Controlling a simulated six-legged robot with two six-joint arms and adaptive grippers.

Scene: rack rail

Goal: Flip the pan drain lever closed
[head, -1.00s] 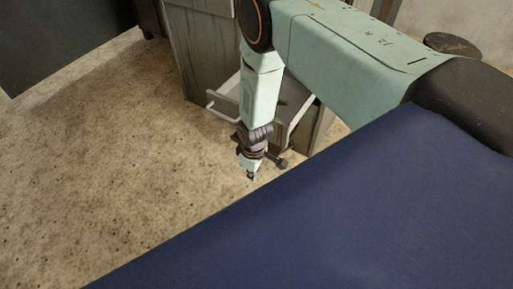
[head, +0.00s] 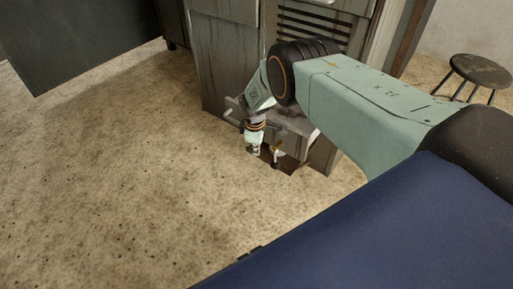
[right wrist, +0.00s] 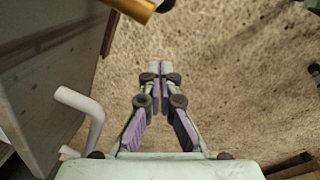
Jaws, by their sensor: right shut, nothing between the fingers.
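My right gripper (head: 253,151) points down in front of the low cabinet, beside the pulled-out pan. In the right wrist view its fingers (right wrist: 160,72) are together with nothing between them. A small drain fitting with a brass part and a dark lever (head: 275,158) hangs just right of the gripper in the head view, apart from it. In the right wrist view a brass-coloured piece (right wrist: 132,8) shows at the top edge, beyond the fingertips and cut off by the frame. The lever's exact angle is too small to tell. My left gripper is out of view.
The pan's pale bent handle (head: 234,112) is close to the gripper's left; it also shows in the right wrist view (right wrist: 82,106). The grey cabinet (head: 225,65) stands behind. A stool (head: 480,72) is at the right. The speckled floor (head: 120,180) in front is clear.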

